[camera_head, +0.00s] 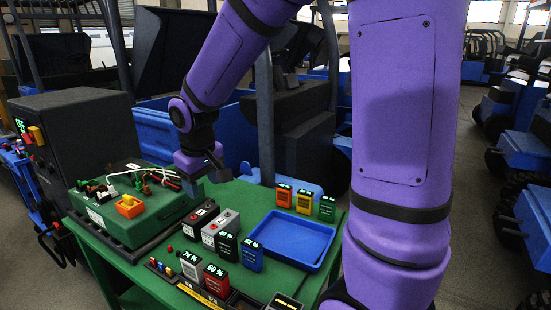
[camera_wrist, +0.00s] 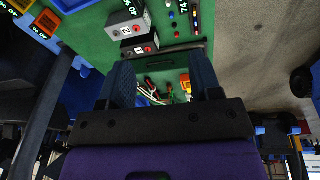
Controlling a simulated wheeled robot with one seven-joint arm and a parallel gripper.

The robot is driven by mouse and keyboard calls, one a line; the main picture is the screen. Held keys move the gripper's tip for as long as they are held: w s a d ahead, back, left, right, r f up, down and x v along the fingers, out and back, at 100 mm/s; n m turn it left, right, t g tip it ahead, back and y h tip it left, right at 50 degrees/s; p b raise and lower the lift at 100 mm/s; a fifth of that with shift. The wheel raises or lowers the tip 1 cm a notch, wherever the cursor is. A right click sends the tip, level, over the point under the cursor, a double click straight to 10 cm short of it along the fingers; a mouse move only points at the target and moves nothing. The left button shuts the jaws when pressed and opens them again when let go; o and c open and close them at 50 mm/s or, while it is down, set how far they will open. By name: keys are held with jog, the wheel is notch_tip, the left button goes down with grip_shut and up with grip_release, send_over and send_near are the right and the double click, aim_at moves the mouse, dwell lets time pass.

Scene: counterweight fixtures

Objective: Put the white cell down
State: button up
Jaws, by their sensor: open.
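My gripper (camera_head: 215,172) is above the right rear edge of the green case. In the wrist view its two fingers (camera_wrist: 161,78) are apart, with no cell seen between them. A pale grey-white cell with a dark display reading 74 % (camera_head: 191,267) stands upright in the front row on the green table (camera_head: 290,235), beside a red cell reading 68 % (camera_head: 216,281). It is well apart from my gripper. I cannot tell for sure that this pale cell is the white one.
The green case (camera_head: 140,222) carries wires and an orange block.

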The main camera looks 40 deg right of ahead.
jog(key=s+d+r+m+t, duration=0.1)
jog(key=s+r, duration=0.5)
jog(key=s, duration=0.4)
jog(key=s+d+r+m+t, duration=0.1)
jog(key=s+d+r+t, duration=0.1)
jog(key=s+r, duration=0.4)
jog(key=s, duration=0.5)
jog(key=shift+s+r+y, duration=0.15)
jog(key=shift+s+y, duration=0.15)
jog(key=shift+y, duration=0.1)
